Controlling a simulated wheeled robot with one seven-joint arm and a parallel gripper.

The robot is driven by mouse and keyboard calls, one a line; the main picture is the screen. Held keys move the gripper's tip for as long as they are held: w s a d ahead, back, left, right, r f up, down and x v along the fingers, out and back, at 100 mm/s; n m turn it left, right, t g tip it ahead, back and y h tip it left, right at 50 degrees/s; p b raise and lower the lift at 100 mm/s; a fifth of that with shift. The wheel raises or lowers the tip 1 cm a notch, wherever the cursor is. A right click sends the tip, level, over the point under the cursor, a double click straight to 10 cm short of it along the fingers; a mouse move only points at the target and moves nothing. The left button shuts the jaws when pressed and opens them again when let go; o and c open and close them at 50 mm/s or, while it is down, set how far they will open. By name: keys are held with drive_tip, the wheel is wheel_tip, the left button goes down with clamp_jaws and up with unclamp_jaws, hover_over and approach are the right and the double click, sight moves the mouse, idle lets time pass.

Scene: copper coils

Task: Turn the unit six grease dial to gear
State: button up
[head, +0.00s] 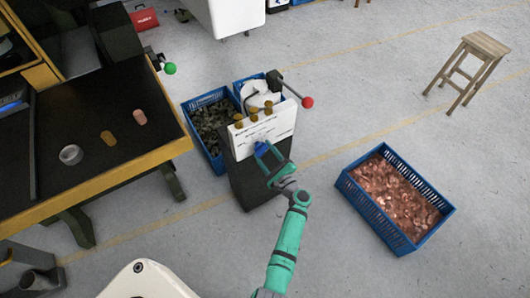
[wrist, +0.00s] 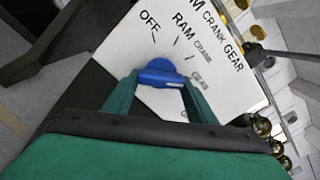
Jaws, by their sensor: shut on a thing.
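The blue grease dial (wrist: 158,70) sits on a white panel (wrist: 120,45) lettered OFF, RAM, CRANK and GEAR. My gripper (wrist: 160,82) has a finger on each side of the dial's grip bar and is shut on it. The bar lies nearly crosswise in the wrist view, its right end toward the GEAR side; I cannot tell exactly which mark it points to. In the head view the dial (head: 262,148) shows on the sloped white panel front of a dark cabinet (head: 253,185), with my green gripper (head: 267,154) at it.
Brass caps (head: 253,112) and a red-knobbed lever (head: 307,102) top the cabinet. Blue crates (head: 207,98) stand behind it; a crate of copper pieces (head: 427,218) stands right. A black bench with a yellow edge (head: 120,175) is left. Floor between is clear.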

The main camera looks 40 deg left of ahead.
drive_tip(key=shift+s+a+m, duration=0.2)
drive_tip(key=shift+m, duration=0.5)
drive_tip(key=o, duration=1.1)
drive_tip(key=shift+c, duration=0.2)
drive_tip(key=shift+d, duration=0.1)
drive_tip(key=v, duration=1)
drive_tip(key=shift+s+d, duration=0.15)
drive_tip(key=shift+d, duration=0.25)
